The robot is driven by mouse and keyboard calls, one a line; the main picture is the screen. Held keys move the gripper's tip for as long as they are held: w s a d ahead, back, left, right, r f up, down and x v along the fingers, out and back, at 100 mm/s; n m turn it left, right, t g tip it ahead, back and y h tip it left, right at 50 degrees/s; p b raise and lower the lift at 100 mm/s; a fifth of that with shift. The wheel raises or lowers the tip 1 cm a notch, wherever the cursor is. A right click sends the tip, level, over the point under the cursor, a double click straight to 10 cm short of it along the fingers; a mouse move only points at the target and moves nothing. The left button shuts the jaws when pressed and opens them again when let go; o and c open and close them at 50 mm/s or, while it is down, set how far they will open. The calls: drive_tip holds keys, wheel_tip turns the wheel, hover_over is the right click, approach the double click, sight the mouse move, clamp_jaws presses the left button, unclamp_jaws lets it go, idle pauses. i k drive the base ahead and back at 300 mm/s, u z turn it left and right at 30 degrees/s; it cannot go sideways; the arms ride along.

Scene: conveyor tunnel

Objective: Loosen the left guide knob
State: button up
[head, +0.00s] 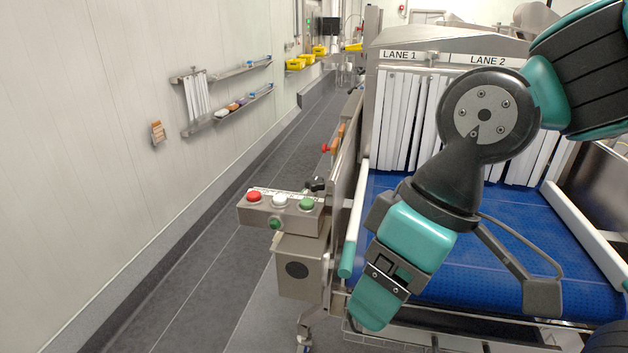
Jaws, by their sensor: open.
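A small black knob (316,185) sits on the left side of the conveyor frame, just behind the button box. I cannot tell for sure that it is the left guide knob. The left guide rail (356,218) is a pale bar with a teal front end, running along the left edge of the blue belt. My gripper (372,307) is open, in front of the belt's near left corner, to the right of and nearer than the knob. It is apart from the knob and holds nothing visible. My arm hides part of the belt and the strip curtain.
A button box (262,216) with red, white and green buttons juts out left of the conveyor. The blue belt (480,240) leads under white curtain strips (400,120). The right guide rail (588,232) is opposite. A red knob (325,148) is farther back. The left floor is clear.

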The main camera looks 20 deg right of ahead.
sight(314, 183)
drive_tip(key=k, duration=0.55)
drive_tip(key=u, duration=0.9)
drive_tip(key=i, duration=0.55)
drive_tip(key=u, duration=0.65)
drive_tip(key=i, duration=0.7)
drive_tip(key=z, duration=0.8)
drive_tip(key=i, duration=0.6)
drive_tip(key=z, duration=0.7)
